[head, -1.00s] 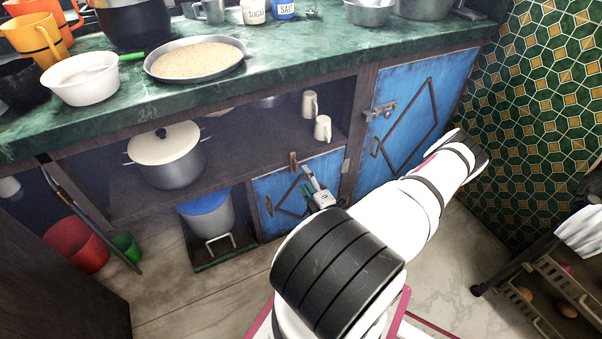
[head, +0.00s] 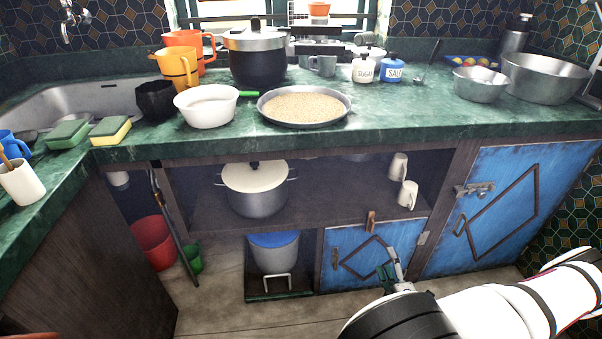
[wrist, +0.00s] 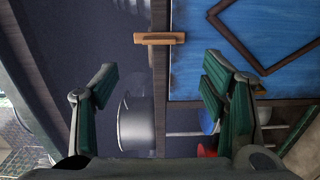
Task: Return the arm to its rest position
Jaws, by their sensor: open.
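My gripper (head: 392,272) is open and empty. In the head view it is small and partly hidden behind my white and black arm (head: 480,315), in front of the small blue cabinet door (head: 348,255). In the wrist view its two green-padded fingers (wrist: 160,85) stand wide apart with nothing between them. A wooden latch piece (wrist: 160,38) shows beyond the fingertips, beside a blue door panel (wrist: 225,75). It also shows in the head view (head: 370,222). My arm reaches in from the lower right of the head view.
The green counter (head: 300,138) holds a pan of grain (head: 305,106), a white bowl (head: 208,106) and jugs. A lidded pot (head: 255,190) stands on the open shelf below. A large blue door (head: 490,205) is at right. A bin (head: 275,252) and red bucket (head: 153,243) stand low.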

